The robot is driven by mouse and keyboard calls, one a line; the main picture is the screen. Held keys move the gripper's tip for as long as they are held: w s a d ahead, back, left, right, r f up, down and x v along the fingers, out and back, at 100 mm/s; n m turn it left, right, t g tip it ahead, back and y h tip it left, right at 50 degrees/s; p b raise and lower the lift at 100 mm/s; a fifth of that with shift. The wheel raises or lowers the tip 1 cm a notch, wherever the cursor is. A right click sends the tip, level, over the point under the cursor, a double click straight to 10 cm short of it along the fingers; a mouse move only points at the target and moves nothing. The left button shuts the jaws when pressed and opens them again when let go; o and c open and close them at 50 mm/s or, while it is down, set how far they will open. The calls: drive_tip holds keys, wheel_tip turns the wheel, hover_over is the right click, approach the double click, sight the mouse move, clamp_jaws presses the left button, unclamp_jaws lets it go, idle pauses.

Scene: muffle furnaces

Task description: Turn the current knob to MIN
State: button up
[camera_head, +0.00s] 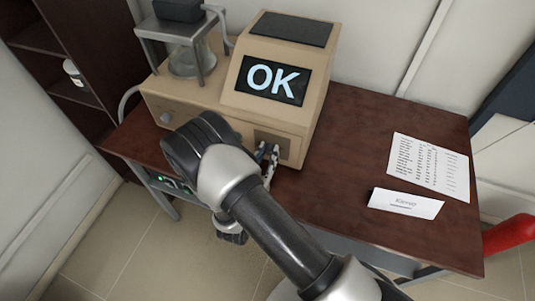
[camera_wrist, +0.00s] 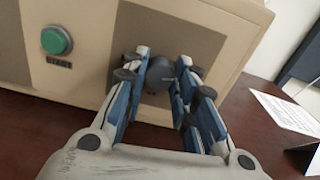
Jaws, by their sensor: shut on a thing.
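My gripper (camera_head: 268,156) is at the lower right of the front of a beige machine (camera_head: 215,108). Its display reads OK. In the wrist view, my gripper's blue-padded fingers (camera_wrist: 160,84) are closed around a dark grey round knob (camera_wrist: 159,72) on a brown-grey square panel (camera_wrist: 200,44). The fingers hide the knob's sides, and I cannot read its pointer or any MIN mark. Small lettering near the knob is too blurred to read. In the head view the panel (camera_head: 286,148) shows behind the fingers, and the knob cannot be made out.
A green START button (camera_wrist: 57,41) is left of the panel. A grey round part (camera_head: 166,117) is on the machine's left front. A metal stand (camera_head: 180,32) is at the back left. A printed sheet (camera_head: 430,165) and a name card (camera_head: 405,203) lie on the table's right (camera_head: 345,155).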

drive_tip(key=n, duration=0.4)
drive_tip(key=shift+n, duration=0.3)
drive_tip(key=n, duration=0.3)
drive_tip(key=shift+n+p, duration=0.35)
drive_tip(key=shift+n, duration=0.05)
drive_tip(key=n, duration=0.8)
drive_tip(key=shift+p, duration=0.4)
drive_tip(key=n, duration=0.4)
drive_tip(key=shift+f+n, duration=0.1)
drive_tip(key=shift+n, duration=0.2)
drive_tip(key=n, duration=0.3)
drive_tip(key=shift+n+p, duration=0.3)
drive_tip(key=shift+p, duration=0.1)
drive_tip(key=n, duration=0.4)
drive_tip(key=shift+n+p, duration=0.3)
drive_tip(key=shift+n, duration=1.8)
